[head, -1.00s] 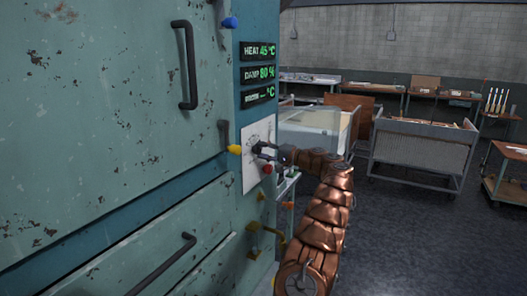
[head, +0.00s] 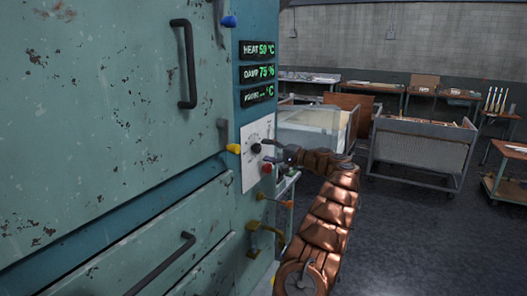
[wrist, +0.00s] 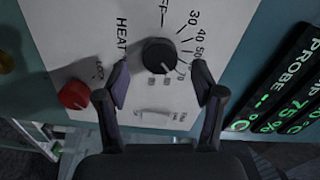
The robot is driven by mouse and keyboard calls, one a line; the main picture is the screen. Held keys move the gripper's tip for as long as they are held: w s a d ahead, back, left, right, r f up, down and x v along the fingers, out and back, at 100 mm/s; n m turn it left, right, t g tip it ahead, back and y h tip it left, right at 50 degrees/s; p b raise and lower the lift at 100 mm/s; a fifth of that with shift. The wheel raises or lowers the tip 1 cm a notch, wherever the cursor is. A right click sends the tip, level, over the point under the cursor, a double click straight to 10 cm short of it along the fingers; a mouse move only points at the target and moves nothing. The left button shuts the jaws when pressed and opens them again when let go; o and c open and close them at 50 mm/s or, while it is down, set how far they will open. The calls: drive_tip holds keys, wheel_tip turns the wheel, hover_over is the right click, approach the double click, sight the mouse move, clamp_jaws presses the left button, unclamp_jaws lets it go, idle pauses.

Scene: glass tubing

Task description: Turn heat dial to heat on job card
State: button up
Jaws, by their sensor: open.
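The black heat dial (wrist: 159,55) sits on a white panel marked HEAT, with a printed scale from OFF through 30, 40, 50 up to 70. Its white pointer mark faces down and slightly right in the wrist view, roughly toward the 70 end; I cannot read the exact setting. The dial also shows in the head view (head: 255,148). My gripper (wrist: 161,83) is open, its two fingers apart and just short of the dial, one to each side below it. In the head view my gripper (head: 272,151) is just right of the dial. No job card is identifiable.
The green displays read heat 50 °C (head: 259,50) and damp 75 % (head: 258,72); the probe display (head: 258,94) shows dashes. A red knob (wrist: 73,95) and a small switch (wrist: 157,116) are close to the dial. Floor to the right (head: 410,230) is clear.

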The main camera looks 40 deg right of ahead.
drive_tip(key=v, duration=0.9)
drive_tip(key=shift+s, duration=0.4)
drive_tip(key=shift+d, duration=0.15)
